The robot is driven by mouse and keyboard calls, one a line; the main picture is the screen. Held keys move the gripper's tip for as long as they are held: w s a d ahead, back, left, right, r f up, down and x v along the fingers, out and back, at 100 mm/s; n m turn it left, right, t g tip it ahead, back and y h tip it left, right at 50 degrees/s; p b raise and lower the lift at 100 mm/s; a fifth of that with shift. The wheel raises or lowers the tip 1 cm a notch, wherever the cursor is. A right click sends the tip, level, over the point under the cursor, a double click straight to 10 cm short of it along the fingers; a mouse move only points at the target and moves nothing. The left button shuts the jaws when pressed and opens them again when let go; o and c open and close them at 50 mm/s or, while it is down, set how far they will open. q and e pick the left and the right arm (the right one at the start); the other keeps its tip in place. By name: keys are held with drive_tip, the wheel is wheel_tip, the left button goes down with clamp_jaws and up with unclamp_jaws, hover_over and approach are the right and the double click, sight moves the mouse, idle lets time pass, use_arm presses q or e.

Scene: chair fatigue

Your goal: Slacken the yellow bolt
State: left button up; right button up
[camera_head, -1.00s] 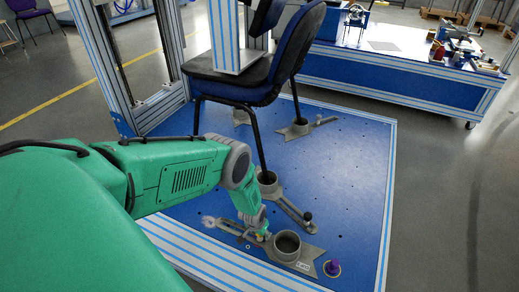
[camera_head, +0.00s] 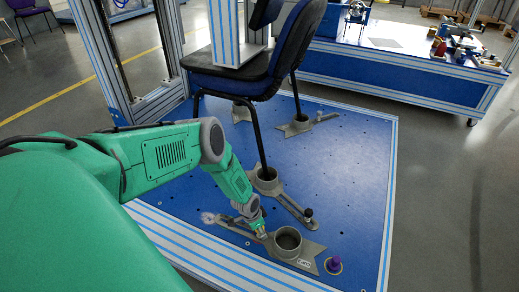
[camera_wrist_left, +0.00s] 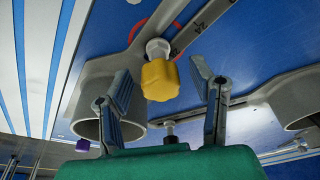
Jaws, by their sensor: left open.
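The yellow bolt (camera_wrist_left: 160,80) is a yellow lobed knob under a silver nut and washer, on the slotted arm of a grey metal bracket (camera_wrist_left: 104,62). In the wrist view it sits between the two spread fingers of my left gripper (camera_wrist_left: 163,82), with a gap on both sides. The left gripper is open and holds nothing. In the head view the left gripper (camera_head: 261,232) is at the front bracket (camera_head: 312,251), beside its round cup, and mostly hides the bolt. My right gripper is not in view.
A chair (camera_head: 262,75) stands with legs in cups on the blue platform (camera_head: 350,150). A purple knob (camera_head: 333,265) is right of the front bracket. Another bracket arm with a black knob (camera_head: 308,213) lies just behind. The platform's right side is clear.

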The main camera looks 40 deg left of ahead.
use_arm(q)
drive_tip(key=c, duration=0.6)
drive_tip(key=shift+n, duration=0.7)
drive_tip(key=shift+c, duration=0.2)
drive_tip(key=shift+d+n+p, duration=0.1)
drive_tip(key=shift+n+p, duration=0.2)
drive_tip(key=o, duration=0.6)
drive_tip(key=shift+y, duration=0.3)
drive_tip(key=shift+o, duration=0.2)
